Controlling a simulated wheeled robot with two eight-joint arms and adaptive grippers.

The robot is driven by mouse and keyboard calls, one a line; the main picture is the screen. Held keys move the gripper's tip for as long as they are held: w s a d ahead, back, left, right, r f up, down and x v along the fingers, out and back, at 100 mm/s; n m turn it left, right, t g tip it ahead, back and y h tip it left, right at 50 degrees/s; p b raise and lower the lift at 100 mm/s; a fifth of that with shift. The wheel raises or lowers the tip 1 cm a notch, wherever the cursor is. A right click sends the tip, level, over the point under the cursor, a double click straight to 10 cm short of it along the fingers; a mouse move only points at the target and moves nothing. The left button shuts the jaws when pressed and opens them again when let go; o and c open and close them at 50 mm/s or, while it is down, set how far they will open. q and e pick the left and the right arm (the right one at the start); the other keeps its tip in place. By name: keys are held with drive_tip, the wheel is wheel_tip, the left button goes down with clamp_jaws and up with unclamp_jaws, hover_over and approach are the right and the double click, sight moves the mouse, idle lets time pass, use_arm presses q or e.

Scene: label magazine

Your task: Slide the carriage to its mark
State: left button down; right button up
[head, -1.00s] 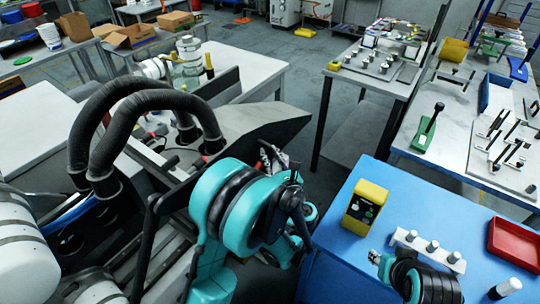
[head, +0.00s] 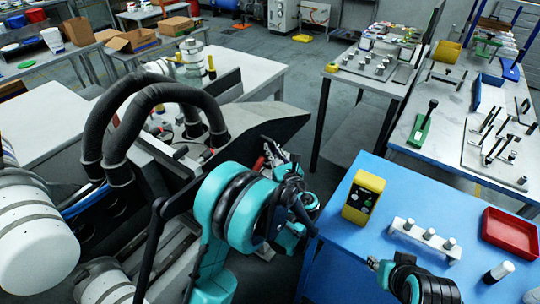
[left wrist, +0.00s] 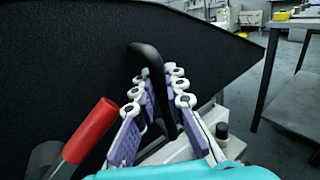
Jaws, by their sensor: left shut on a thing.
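My left gripper (head: 275,152) is beside the dark slanted panel (head: 262,122) of the machine. In the left wrist view its purple-padded fingers (left wrist: 155,112) are closed around a black bent handle (left wrist: 150,62) that stands out from the black panel (left wrist: 70,60). I cannot make out the carriage body or its mark. A red-gripped lever (left wrist: 90,130) stands just left of the fingers, apart from them. My right gripper (head: 378,264) is low at the right, over the front of the blue table (head: 345,255), and its fingers are too small to read.
On the blue table are a yellow box (head: 363,199), a white rack with several pegs (head: 425,240), a red tray (head: 510,233) and a white-and-black cylinder (head: 498,272). Thick black hoses (head: 135,110) arch over the machine. A grey table (head: 365,92) stands behind.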

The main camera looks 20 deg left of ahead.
use_arm(q)
drive_tip(key=c, duration=1.8)
unclamp_jaws()
drive_tip(key=shift+c, duration=0.2)
drive_tip(key=v, duration=1.2)
